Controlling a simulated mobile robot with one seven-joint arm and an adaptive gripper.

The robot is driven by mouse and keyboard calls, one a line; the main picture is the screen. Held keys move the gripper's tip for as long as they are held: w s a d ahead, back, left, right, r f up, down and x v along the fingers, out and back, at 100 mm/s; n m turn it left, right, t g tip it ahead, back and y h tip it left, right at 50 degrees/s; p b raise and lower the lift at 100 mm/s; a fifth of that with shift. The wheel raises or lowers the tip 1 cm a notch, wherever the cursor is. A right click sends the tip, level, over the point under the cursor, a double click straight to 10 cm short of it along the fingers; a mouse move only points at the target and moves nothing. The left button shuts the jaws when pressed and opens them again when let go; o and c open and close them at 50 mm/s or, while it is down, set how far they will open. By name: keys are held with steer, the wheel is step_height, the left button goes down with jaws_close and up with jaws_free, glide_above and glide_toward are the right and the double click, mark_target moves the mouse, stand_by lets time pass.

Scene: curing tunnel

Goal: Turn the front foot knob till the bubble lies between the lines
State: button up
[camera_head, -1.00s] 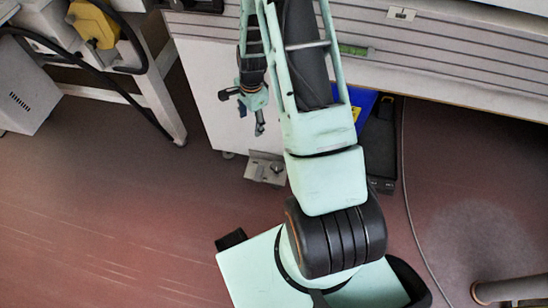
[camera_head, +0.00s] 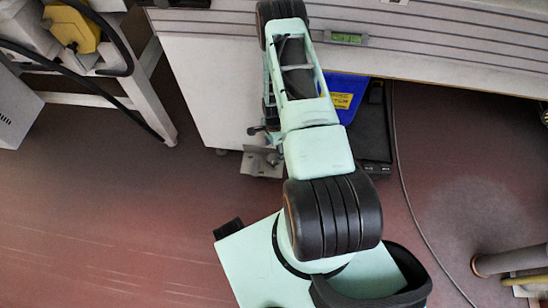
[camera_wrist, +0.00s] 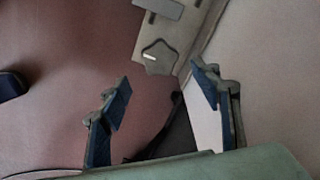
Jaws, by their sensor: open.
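The foot knob (camera_wrist: 158,58) is a dark, star-shaped knob with a white mark on a grey foot plate (camera_wrist: 178,25) in the wrist view. My gripper (camera_wrist: 161,75) is open, its two blue-padded fingers spread with the knob ahead between their tips, apparently not touching it. In the head view the foot plate (camera_head: 258,163) stands at the lower corner of the machine; the knob there is partly hidden by my arm and gripper. The green level vial (camera_head: 347,38) lies on the machine's ribbed front edge; its bubble and lines are too small to read.
A white cabinet panel (camera_head: 205,85) rises behind the foot. A blue bin (camera_head: 345,95) and a dark case (camera_head: 374,140) stand right of my arm. A cable (camera_head: 400,180) runs along the floor. The red floor at left is open.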

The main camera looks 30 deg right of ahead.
mark_target(274, 158)
step_height(274, 158, down, 7)
steer(key=shift+r+b, duration=0.1)
steer(key=shift+b, duration=0.8)
steer(key=c, duration=1.2)
steer(key=shift+o, duration=0.2)
steer(key=shift+n, duration=0.3)
